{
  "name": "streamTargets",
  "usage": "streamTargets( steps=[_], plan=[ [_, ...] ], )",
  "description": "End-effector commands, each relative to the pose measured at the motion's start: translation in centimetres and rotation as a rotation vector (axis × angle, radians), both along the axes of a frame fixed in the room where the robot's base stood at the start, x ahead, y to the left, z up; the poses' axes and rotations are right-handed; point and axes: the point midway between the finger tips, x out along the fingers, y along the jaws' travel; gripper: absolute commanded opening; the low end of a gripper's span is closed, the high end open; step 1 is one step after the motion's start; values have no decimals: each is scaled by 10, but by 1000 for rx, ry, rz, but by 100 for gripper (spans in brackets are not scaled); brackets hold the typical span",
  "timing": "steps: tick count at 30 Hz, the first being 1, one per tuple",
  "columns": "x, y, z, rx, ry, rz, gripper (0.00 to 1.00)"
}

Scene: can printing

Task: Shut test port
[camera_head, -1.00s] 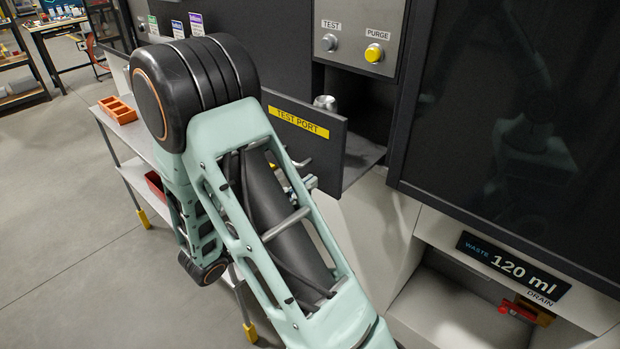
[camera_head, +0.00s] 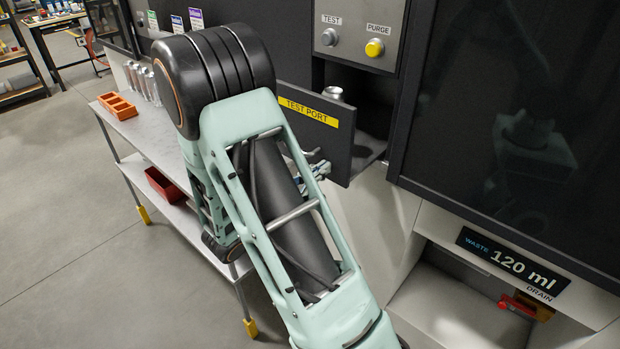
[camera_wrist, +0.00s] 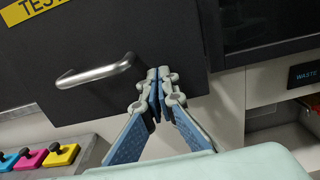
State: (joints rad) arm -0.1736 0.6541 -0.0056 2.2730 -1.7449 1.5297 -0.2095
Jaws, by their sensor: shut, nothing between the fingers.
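The test port (camera_head: 340,135) is a dark drawer front with a yellow label. It stands partly out from the machine, with a silver can (camera_head: 332,94) behind it. In the wrist view the drawer front (camera_wrist: 95,40) fills the upper left, with its metal bar handle (camera_wrist: 95,75) at its lower middle. My gripper (camera_wrist: 158,95) is shut and empty. Its tips are in front of the panel near its lower right part, to the right of the handle and apart from it. Whether the tips touch the panel I cannot tell. In the head view my arm hides much of the gripper.
TEST (camera_head: 329,37) and PURGE (camera_head: 375,48) buttons are above the port. A dark screen panel (camera_head: 500,110) and a waste display (camera_head: 512,262) are to the right. A side table (camera_head: 135,127) at left holds an orange tray (camera_head: 117,106) and silver cans (camera_head: 142,80).

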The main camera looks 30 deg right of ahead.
Motion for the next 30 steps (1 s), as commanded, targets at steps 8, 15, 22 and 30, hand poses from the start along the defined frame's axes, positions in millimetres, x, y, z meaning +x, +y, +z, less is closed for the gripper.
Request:
streamTargets(
  steps=[8, 15, 22, 30],
  plan=[
    [17, -50, -1, -1, 0, -3, 0],
    [32, -92, -1, -2, -1, -4, 0],
    [44, -123, -1, -1, 1, -2, 0],
    [51, -143, 0, -1, 1, -1, 0]
  ],
)
